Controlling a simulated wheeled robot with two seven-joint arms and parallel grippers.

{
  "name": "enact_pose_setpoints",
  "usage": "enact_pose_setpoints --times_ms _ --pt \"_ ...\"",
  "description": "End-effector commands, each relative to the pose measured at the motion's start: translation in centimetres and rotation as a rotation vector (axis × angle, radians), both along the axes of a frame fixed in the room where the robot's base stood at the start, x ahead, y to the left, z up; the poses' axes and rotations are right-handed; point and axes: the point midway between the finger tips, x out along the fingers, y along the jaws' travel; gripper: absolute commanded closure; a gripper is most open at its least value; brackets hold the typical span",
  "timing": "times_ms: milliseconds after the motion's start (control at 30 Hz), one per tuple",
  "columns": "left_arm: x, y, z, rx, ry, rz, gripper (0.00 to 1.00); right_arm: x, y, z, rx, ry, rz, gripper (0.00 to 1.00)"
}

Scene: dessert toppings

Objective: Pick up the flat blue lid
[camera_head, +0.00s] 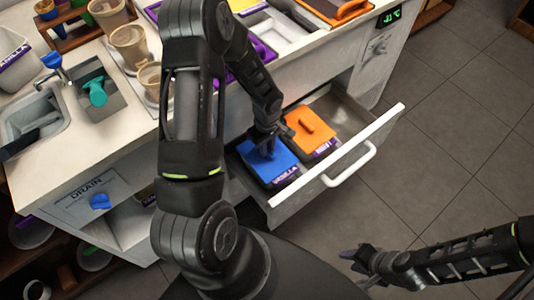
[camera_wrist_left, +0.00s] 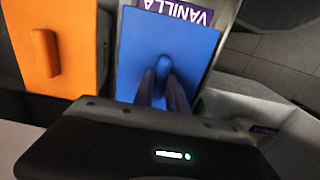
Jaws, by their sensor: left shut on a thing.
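The flat blue lid (camera_head: 281,166) lies on a dark container labelled "VANILLA" inside the open drawer. My left gripper (camera_head: 266,147) reaches down into the drawer from above and is shut on the lid's raised handle. In the left wrist view, the blue lid (camera_wrist_left: 140,60) sits flat, and the two fingers (camera_wrist_left: 163,88) are on either side of its blue handle. My right gripper (camera_head: 362,262) is low at the right, away from the drawer; whether it is open or shut is unclear.
An orange lid (camera_head: 318,143) covers the container beside the blue one. The drawer front (camera_head: 345,165) with a white handle stands pulled out. On the counter are cups (camera_head: 131,45), a sink (camera_head: 32,110) and several topping containers. The floor at right is clear.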

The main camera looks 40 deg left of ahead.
Motion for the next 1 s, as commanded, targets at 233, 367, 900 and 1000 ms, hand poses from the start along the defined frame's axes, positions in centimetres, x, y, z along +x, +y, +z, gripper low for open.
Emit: enact_pose_setpoints --times_ms 233,367,900,1000 --pt "0.0 0.0 0.0 0.0 0.0 0.0 1.0 0.0 0.0 0.0 0.0 0.0 0.0 0.64" --pt "0.0 0.0 0.0 0.0 0.0 0.0 1.0 0.0 0.0 0.0 0.0 0.0 0.0 0.64" --pt "-0.9 -3.4 1.1 0.0 -0.001 -0.006 1.0 0.0 0.0 -1.1 0.0 0.0 0.001 0.64" --pt "-1.0 -3.8 2.8 0.001 -0.006 0.001 1.0 0.0 0.0 -0.8 0.0 0.0 0.001 0.64"
